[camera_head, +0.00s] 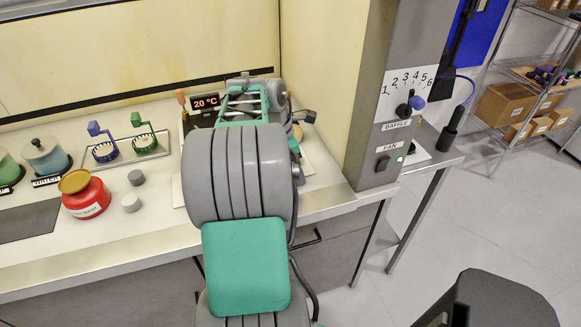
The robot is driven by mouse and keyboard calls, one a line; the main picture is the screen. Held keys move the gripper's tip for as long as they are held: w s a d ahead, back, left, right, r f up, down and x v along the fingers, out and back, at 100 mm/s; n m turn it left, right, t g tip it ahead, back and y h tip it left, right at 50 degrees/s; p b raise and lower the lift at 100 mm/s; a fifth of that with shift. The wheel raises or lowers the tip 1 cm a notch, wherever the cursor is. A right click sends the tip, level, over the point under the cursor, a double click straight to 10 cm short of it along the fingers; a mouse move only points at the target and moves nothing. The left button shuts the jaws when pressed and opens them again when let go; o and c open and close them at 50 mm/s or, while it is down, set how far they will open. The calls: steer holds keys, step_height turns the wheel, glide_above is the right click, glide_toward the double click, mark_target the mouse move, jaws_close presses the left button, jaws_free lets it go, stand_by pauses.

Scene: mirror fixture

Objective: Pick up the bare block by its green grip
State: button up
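A small holder with a green grip (137,121) stands on a metal tray (121,136) on the bench at the left. Its green upright rises over a pale round body with a green rim. A similar piece with a blue grip (94,129) stands left of it on the same tray. Which of the two is bare is too small to tell. My thick grey arm (240,175), with a green panel, fills the middle of the view, well right of the tray.
A water jar (46,158) is at left. A grey control post (386,125) rises at right.

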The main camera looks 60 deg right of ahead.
steer(key=shift+r, duration=0.1)
jaws_close()
stand_by(0.7)
